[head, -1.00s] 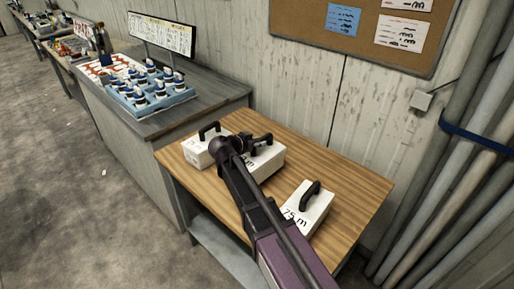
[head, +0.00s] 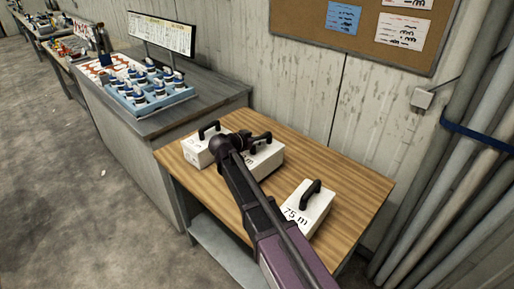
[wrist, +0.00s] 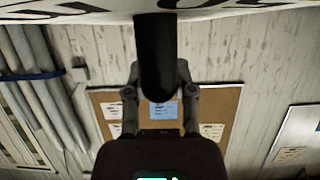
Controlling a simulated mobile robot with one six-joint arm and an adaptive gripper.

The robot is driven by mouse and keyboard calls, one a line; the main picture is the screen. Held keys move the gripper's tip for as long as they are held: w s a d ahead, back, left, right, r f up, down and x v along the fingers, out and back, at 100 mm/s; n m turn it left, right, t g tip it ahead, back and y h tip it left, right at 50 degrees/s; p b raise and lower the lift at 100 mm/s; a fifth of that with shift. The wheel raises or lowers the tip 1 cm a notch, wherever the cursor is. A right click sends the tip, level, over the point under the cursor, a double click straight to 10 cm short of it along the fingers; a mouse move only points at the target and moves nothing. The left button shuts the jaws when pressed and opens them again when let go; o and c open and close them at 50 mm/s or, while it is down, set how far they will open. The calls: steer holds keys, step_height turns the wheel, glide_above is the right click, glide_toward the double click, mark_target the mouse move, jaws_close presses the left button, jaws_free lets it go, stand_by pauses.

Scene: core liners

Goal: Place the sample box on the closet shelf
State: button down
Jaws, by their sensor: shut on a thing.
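Three white sample boxes with black handles are on the wooden table in the head view. The left box (head: 194,153) and the front right box (head: 305,207), marked "75 m", stand clear of my gripper. My gripper (head: 260,141) is at the middle box (head: 266,160), shut on its black handle. The wrist view shows the handle (wrist: 155,55) between the fingers, with the white box (wrist: 235,12) along the top edge. My arm hides part of the middle box, and its label is only partly readable. I cannot tell whether it touches the table. No closet shelf is recognisable.
The wooden table (head: 350,185) has bare room at its right and back. A grey counter (head: 215,100) with a blue bottle tray (head: 170,102) stands to the left. A cork board (head: 300,22) hangs on the wall. Pipes (head: 455,170) run at the right.

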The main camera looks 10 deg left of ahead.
steer(key=shift+f+b, duration=0.9)
steer(key=shift+f, duration=0.35)
steer(key=shift+c, duration=2.2)
jaws_free()
steer(key=shift+s+a+r+p, duration=0.3)
steer(key=shift+s+r, duration=0.1)
steer(key=shift+s, duration=0.05)
steer(key=p+v, duration=0.4)
steer(key=v, duration=0.7)
steer(key=shift+f, duration=0.15)
